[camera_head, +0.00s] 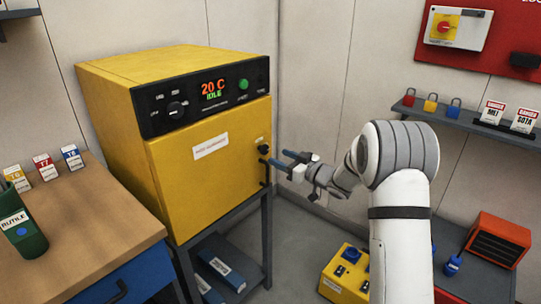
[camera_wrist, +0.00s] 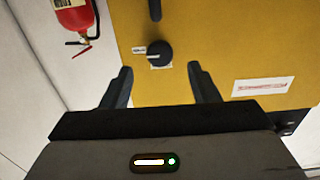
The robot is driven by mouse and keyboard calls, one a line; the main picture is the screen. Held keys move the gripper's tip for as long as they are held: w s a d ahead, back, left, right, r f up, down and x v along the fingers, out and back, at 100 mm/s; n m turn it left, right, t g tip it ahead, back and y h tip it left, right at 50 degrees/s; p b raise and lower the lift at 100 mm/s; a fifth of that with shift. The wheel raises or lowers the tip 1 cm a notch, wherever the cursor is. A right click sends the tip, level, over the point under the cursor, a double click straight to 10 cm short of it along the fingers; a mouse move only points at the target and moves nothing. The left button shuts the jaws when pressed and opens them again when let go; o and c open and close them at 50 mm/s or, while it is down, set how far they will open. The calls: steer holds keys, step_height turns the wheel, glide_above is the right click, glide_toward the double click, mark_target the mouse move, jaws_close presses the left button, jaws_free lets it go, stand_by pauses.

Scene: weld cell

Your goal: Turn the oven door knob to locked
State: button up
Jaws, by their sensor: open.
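The yellow oven (camera_head: 205,165) stands on a dark stand, its door shut. The door knob (camera_wrist: 159,53) is round and black, with a small pale label at its left and another below it in the wrist view. In the head view the knob (camera_head: 263,149) is small, near the door's right edge. I cannot read its labels or tell its setting surely. My gripper (camera_head: 281,161) is open in front of the door's right edge. In the wrist view my gripper (camera_wrist: 159,70) has its fingers apart on either side of the knob's line, apparently short of it and empty.
A dark door handle (camera_wrist: 155,10) is close to the knob. The oven's panel (camera_head: 205,95) reads 20 C, IDLE. A wooden bench (camera_head: 95,225) stands at left. A red extinguisher (camera_wrist: 75,18) hangs on the wall. A yellow box (camera_head: 345,277) is low, beneath my arm.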

mark_target(266, 151)
steer(key=x, duration=0.5)
steer(key=shift+w+a, duration=0.1)
steer(key=shift+a, duration=0.05)
steer(key=c, duration=0.9)
steer(key=shift+c, duration=0.2)
